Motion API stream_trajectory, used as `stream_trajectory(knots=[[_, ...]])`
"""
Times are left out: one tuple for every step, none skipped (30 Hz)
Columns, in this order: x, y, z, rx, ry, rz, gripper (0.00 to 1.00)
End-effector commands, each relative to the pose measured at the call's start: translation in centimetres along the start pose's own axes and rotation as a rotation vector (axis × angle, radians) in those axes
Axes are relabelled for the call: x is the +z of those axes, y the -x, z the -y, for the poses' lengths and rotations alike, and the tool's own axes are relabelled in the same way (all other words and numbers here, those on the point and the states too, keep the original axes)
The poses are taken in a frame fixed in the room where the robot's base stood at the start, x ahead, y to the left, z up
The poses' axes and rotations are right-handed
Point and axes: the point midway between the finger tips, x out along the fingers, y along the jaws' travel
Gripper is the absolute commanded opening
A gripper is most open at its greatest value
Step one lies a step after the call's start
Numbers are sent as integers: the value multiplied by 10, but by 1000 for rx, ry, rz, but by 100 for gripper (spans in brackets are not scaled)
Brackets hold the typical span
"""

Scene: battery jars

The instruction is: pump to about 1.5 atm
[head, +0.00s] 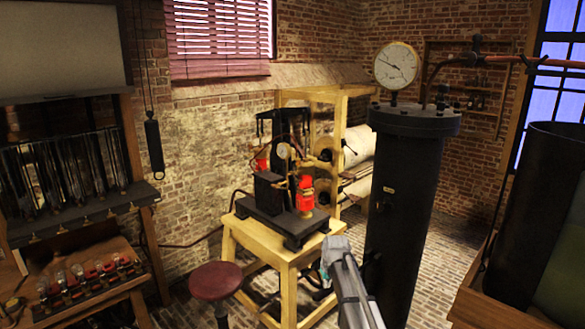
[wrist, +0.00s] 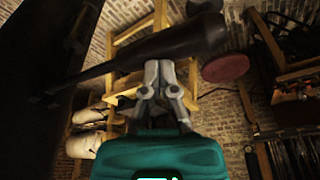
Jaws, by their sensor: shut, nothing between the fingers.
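A tall black cylinder (head: 400,210) stands right of centre in the head view, with a round white dial gauge (head: 396,66) on its lid. The gauge's needle shows, but its figures are too small to read. A small apparatus with red parts and a dark base (head: 290,228) stands on a wooden table (head: 262,245). My gripper (wrist: 166,68) is shut and empty in the wrist view. A long dark tapered bar (wrist: 150,52) passes just beyond its fingertips; I cannot tell whether they touch. In the head view my grey arm rises beside the cylinder's foot.
A red-topped stool (head: 216,281) stands left of the table; it also shows in the wrist view (wrist: 226,68). A bench with several bulbs (head: 85,280) is at the far left. A large dark vessel (head: 530,220) is at the right. Brick floor is open between table and cylinder.

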Motion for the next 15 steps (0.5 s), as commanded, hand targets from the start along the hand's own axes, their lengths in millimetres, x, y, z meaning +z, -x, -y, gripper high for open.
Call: stream_trajectory(knots=[[-2, 10, 0, -1, 0, 0, 0], [-3, 12, 0, 0, 0, 0, 0], [-4, 16, 0, 0, 0, 0, 0], [-4, 19, 0, 0, 0, 0, 0], [-5, 22, 0, 0, 0, 0, 0], [-6, 25, 0, 0, 0, 0, 0], [-7, 28, 0, 0, 0, 0, 0], [-8, 31, 0, 0, 0, 0, 0], [-8, 34, 0, 0, 0, 0, 0], [-9, 36, 0, 0, 0, 0, 0], [-10, 38, 0, 0, 0, 0, 0], [-10, 40, 0, 0, 0, 0, 0], [-10, 42, 0, 0, 0, 0, 0], [-10, 42, 0, 0, 0, 0, 0], [-11, 43, 0, 0, 0, 0, 0]])
